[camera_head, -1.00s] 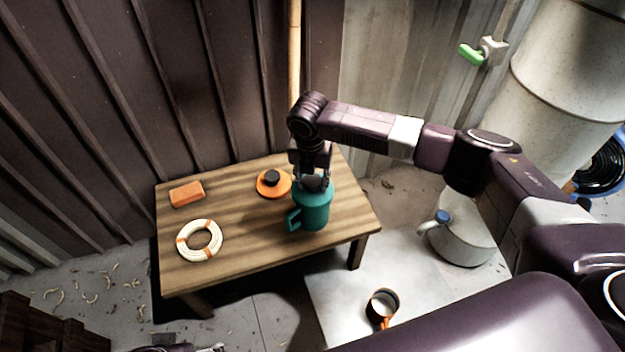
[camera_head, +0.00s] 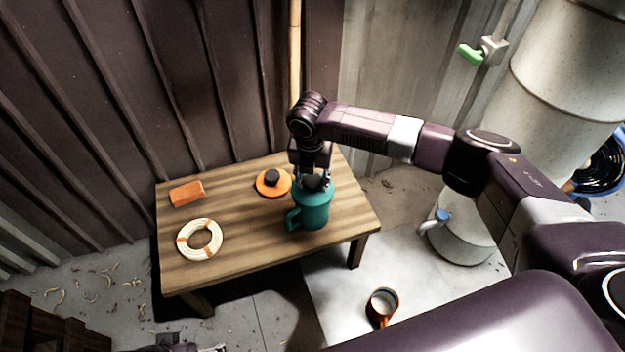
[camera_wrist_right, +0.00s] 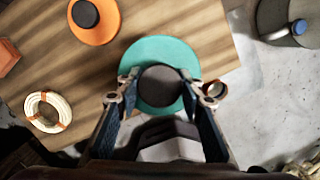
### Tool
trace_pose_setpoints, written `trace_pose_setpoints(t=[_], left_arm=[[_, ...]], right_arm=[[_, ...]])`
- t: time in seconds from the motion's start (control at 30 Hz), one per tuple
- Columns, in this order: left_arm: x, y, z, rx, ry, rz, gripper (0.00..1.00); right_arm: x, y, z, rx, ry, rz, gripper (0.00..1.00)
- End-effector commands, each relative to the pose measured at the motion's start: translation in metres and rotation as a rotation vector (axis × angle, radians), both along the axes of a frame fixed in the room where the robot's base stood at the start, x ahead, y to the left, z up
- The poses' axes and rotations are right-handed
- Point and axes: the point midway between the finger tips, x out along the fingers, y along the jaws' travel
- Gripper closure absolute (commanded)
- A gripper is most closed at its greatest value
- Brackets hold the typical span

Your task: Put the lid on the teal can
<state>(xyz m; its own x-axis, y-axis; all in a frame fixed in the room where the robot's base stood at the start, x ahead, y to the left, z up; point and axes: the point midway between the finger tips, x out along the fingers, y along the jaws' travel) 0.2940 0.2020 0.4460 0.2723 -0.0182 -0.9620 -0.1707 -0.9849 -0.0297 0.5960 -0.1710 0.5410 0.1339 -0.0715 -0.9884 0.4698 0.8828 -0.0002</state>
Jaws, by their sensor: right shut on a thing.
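The teal can (camera_head: 313,213), with its handle to the left, stands upright near the right end of the wooden table. My right gripper (camera_head: 313,182) points down over it, shut on the dark knob of a teal lid. In the right wrist view the round teal lid (camera_wrist_right: 158,50) shows with its knob (camera_wrist_right: 161,87) between the fingers of my right gripper (camera_wrist_right: 160,90). The lid is level at the can's top; I cannot tell if it is fully seated. The can's rim is hidden under it. Only a scrap of what looks like my left gripper shows at the bottom edge.
An orange lid with a dark knob (camera_head: 273,183) lies left of the can. An orange block (camera_head: 186,193) and a cream ring with orange bands (camera_head: 184,243) are farther left on the table (camera_head: 240,235). A mug (camera_head: 381,308) and a grey jug (camera_head: 462,238) are on the floor.

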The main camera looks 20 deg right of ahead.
Motion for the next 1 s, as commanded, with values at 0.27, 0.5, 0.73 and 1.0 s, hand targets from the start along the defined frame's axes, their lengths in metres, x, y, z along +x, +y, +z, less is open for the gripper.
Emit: trace_pose_setpoints(t=[0.27,0.5,0.73,1.0], left_arm=[[0.004,-0.001,-0.004,-0.002,-0.006,-0.001,0.14],[0.004,-0.001,-0.009,0.0,0.0,-0.001,0.14],[0.006,-0.001,-0.013,-0.002,-0.004,-0.002,0.14],[0.003,-0.001,-0.019,0.0,0.007,-0.001,0.14]], right_arm=[[0.0,0.0,0.0,0.0,0.0,0.0,0.97],[0.0,0.0,0.0,0.0,0.0,0.0,0.97],[0.0,0.0,-0.001,0.0,0.0,0.0,0.97],[0.0,0.0,-0.001,0.001,0.0,0.0,0.97]])
